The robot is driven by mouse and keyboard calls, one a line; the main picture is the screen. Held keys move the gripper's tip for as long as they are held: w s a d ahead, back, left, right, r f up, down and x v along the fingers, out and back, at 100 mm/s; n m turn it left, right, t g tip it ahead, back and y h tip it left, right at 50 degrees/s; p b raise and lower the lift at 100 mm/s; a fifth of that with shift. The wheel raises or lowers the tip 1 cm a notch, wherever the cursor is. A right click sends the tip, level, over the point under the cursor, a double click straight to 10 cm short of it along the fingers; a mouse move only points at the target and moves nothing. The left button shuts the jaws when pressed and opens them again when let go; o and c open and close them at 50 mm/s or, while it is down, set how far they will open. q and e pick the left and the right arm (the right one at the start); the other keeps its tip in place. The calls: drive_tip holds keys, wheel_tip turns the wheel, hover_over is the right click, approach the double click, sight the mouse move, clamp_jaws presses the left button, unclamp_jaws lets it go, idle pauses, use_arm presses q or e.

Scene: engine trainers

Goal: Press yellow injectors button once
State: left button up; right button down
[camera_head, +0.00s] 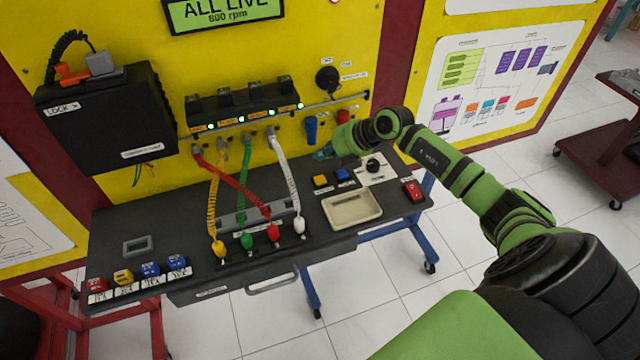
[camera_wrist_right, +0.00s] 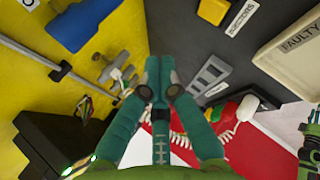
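The yellow injectors button (camera_head: 320,181) sits on the dark bench top, left of a blue button (camera_head: 342,175). In the right wrist view the yellow button (camera_wrist_right: 213,10) is at the top edge, partly cut off, beside a label (camera_wrist_right: 241,18) reading INJECTORS. My right gripper (camera_head: 323,153) is above and behind the button in the head view, apart from it. In the wrist view its two fingertips (camera_wrist_right: 160,66) are together with nothing between them.
A beige tray (camera_head: 352,222) lies in front of the buttons, and a red switch (camera_head: 413,190) is at right. Coloured cables (camera_head: 287,175) hang at left. Blue (camera_head: 311,129) and red fittings are on the yellow panel.

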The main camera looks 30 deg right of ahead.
drive_tip(key=b, duration=0.3)
hover_over(323, 180)
wheel_tip(323, 180, down, 4)
drive_tip(key=shift+f, duration=0.2)
drive_tip(key=shift+f+b, duration=0.35)
drive_tip(key=shift+f, duration=0.3)
use_arm(q)
wheel_tip(323, 180, down, 5)
drive_tip(key=shift+r, duration=0.1)
use_arm(e)
drive_tip(key=shift+f, duration=0.1)
drive_tip(key=shift+f, duration=0.4)
use_arm(q)
drive_tip(key=shift+f+b, duration=0.3)
use_arm(e)
drive_tip(key=shift+f, duration=0.5)
idle(0.5)
use_arm(q)
drive_tip(key=shift+r+p, duration=0.95)
use_arm(e)
drive_tip(key=shift+r, duration=0.9)
use_arm(q)
drive_tip(key=shift+r, duration=0.1)
